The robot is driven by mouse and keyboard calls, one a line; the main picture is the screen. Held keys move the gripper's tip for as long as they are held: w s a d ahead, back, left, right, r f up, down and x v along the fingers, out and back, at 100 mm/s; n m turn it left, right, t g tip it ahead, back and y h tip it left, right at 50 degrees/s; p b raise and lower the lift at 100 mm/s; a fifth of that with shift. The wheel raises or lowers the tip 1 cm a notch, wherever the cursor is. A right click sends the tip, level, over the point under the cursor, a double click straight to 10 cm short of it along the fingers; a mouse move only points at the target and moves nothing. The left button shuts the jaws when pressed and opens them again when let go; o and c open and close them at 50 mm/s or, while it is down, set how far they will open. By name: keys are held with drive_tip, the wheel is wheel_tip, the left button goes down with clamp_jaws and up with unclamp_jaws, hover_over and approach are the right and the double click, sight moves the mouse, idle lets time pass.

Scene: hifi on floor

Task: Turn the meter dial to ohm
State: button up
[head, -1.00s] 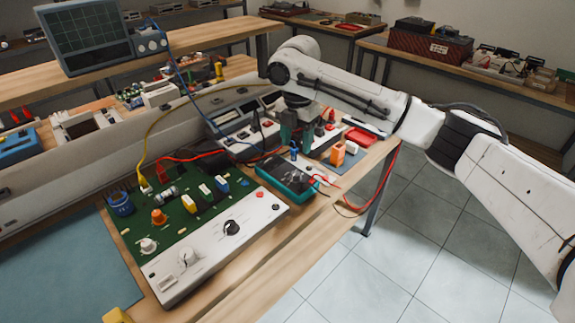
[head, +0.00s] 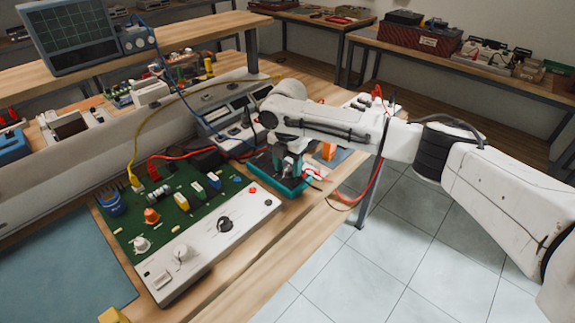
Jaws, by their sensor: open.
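The meter (head: 294,189) is a teal-cased box with a dark face, lying on the wooden bench to the right of the circuit board. The gripper is open. The fingers and wrist cover much of the meter's face, so the dial and its setting cannot be made out. I cannot tell whether the fingers touch the dial.
A green circuit board (head: 170,222) with a white knob panel (head: 205,251) lies left of the meter. Yellow, blue and red leads cross the bench, and a red lead (head: 374,178) hangs off its right edge. An orange block (head: 328,151) stands just behind the meter. An oscilloscope (head: 70,37) stands at upper left.

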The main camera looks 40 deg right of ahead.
clamp_jaws()
idle(0.3)
